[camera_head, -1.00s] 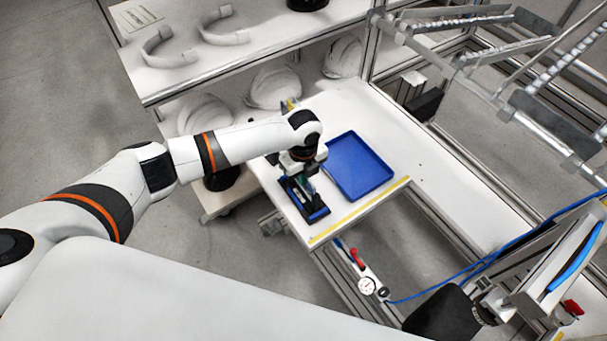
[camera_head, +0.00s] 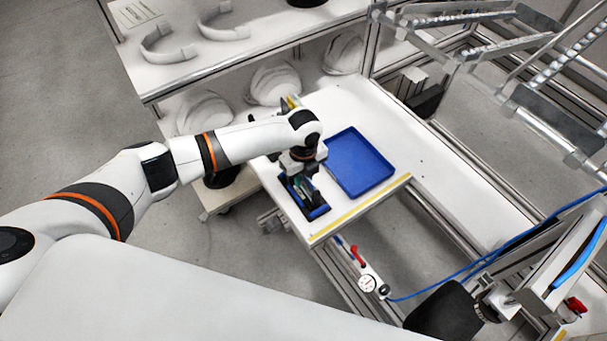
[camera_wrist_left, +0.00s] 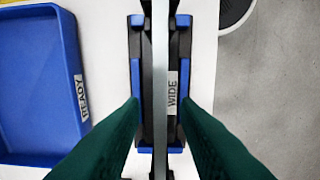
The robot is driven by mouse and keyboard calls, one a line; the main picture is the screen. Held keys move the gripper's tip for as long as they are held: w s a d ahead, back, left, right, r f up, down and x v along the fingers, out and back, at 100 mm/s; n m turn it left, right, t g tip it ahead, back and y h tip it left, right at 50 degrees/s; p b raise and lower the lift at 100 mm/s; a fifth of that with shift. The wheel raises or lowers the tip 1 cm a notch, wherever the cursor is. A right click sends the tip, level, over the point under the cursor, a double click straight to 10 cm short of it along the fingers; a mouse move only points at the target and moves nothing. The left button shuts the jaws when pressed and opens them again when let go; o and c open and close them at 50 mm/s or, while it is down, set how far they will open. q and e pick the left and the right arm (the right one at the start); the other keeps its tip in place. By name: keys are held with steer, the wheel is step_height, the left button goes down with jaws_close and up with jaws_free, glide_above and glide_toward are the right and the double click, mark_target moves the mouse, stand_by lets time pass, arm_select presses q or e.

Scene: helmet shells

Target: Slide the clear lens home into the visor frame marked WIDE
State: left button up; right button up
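The visor frame (camera_head: 318,212) is a black holder with blue edge pieces near the front left of the white bench. In the left wrist view its WIDE label (camera_wrist_left: 172,92) faces up. A thin grey upright strip (camera_wrist_left: 160,60), seemingly the clear lens seen edge-on, runs along the middle of the frame. How deep it sits cannot be told. My left gripper (camera_head: 302,183) is over the frame. In the left wrist view its dark green fingers (camera_wrist_left: 160,108) stand apart on either side of the strip, with gaps visible. My right gripper is not in view.
A blue tray (camera_head: 384,181) lies just right of the frame; its READY label (camera_wrist_left: 82,97) shows in the left wrist view. A yellow strip (camera_head: 362,209) marks the bench's front edge. White helmet shells (camera_head: 274,83) sit on a shelf behind. The bench's right part is bare.

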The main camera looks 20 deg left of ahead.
arm_select(q)
step_height(320, 180, up, 12)
steer(key=shift+b, duration=1.05)
